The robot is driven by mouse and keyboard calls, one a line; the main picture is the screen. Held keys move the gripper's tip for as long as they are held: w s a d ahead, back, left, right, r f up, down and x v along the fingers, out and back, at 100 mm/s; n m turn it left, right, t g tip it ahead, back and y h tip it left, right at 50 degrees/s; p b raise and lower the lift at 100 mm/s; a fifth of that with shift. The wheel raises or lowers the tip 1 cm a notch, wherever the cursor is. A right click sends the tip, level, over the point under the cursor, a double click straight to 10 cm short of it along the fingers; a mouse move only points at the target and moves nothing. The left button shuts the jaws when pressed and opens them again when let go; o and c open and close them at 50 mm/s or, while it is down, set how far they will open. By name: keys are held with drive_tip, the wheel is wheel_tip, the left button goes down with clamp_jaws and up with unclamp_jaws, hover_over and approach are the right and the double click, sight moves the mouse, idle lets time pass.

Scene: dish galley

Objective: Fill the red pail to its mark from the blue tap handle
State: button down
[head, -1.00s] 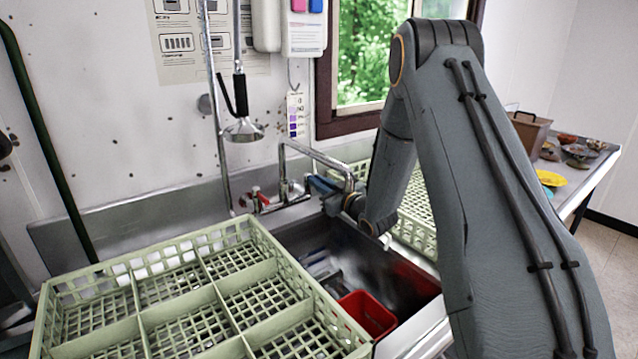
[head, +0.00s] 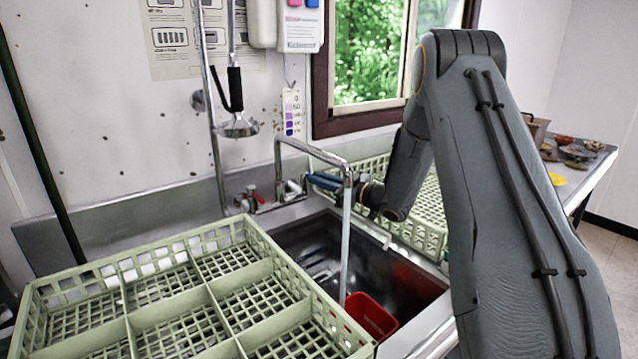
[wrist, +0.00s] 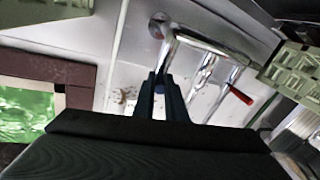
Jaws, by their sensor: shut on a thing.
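The red pail (head: 371,316) stands in the sink basin, its lower part hidden by the sink's front edge. I cannot see its mark or its water level. A stream of water (head: 346,240) runs down from the tap spout (head: 318,152) to the pail's left side; I cannot tell if all of it lands inside. My gripper (head: 314,180) is at the tap's right side, shut on the blue tap handle (wrist: 159,88), which is mostly hidden between the fingers. The gripper also shows in the wrist view (wrist: 163,82).
The red tap handle (head: 250,196) is left of the blue one. A green dish rack (head: 130,265) fills the left counter, and another (head: 425,225) stands behind my arm. A spray head (head: 238,127) hangs above. A right-hand table (head: 592,172) holds dishes.

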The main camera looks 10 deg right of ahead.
drive_tip(key=c, duration=1.8)
unclamp_jaws()
drive_tip(key=b+v, duration=0.2)
drive_tip(key=v, duration=0.5)
drive_tip(key=shift+s+d, duration=0.25)
drive_tip(key=shift+s, duration=0.1)
drive_tip(key=shift+c, duration=0.2)
